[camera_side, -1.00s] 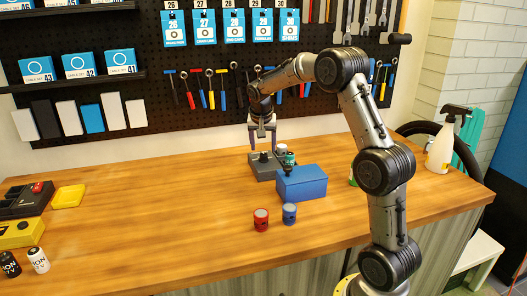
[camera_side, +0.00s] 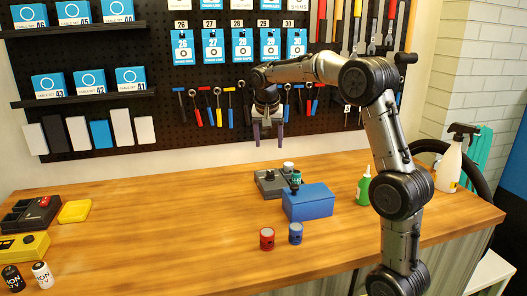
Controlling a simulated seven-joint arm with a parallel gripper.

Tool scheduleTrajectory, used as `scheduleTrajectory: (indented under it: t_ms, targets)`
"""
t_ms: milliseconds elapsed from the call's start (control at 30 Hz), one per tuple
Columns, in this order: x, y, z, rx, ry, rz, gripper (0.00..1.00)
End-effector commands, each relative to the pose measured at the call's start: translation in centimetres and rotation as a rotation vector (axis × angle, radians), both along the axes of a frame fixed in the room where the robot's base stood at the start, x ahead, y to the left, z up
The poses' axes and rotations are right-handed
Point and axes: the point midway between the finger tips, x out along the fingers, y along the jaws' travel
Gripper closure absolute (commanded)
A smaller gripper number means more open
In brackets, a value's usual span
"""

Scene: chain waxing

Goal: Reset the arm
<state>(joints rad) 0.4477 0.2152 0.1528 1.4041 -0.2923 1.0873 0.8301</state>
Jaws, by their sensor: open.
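My gripper (camera_side: 268,133) hangs in the air in front of the pegboard, fingers pointing down. Its two fingers are apart with nothing between them. It is above and slightly behind a dark grey device (camera_side: 268,184) on the wooden workbench. A blue box (camera_side: 309,203) stands just right of and in front of that device. A small dark bottle with a teal band (camera_side: 296,180) shows at the box's back left; I cannot tell whether it touches the box. A white-topped item (camera_side: 288,167) shows behind it.
A red can (camera_side: 267,239) and a blue can (camera_side: 295,233) stand in front of the box. A green bottle (camera_side: 364,188) and a spray bottle (camera_side: 450,165) are at right. Yellow and black devices (camera_side: 25,246) sit at far left. The bench's (camera_side: 150,225) left middle is clear.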

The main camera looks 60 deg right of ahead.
Motion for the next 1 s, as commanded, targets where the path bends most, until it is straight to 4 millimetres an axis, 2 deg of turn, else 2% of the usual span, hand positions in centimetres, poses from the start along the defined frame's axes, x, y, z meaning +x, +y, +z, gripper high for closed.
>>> scheduleTrajectory:
  t_ms: [167, 267, 367, 400, 500, 600, 767, 900, 1000]
  targets:
    - [0.3, 0.5, 0.2, -0.002, -0.005, 0.011, 0.31]
    - [0.5, 2.1, 2.6, -0.023, -0.050, 0.044, 0.31]
    - [-0.8, 5.5, 5.7, -0.037, -0.104, 0.099, 0.31]
    - [-1.7, 7.2, 6.7, -0.036, -0.124, 0.126, 0.31]
    - [-4.7, 11.5, 8.2, -0.030, -0.159, 0.226, 0.31]
    - [-8.2, 15.3, 8.5, -0.024, -0.180, 0.350, 0.31]
    - [-14.6, 20.5, 6.9, -0.021, -0.194, 0.583, 0.31]
    - [-20.0, 23.8, 3.3, -0.024, -0.187, 0.806, 0.31]
    - [-23.0, 25.1, 0.3, -0.029, -0.166, 0.944, 0.31]
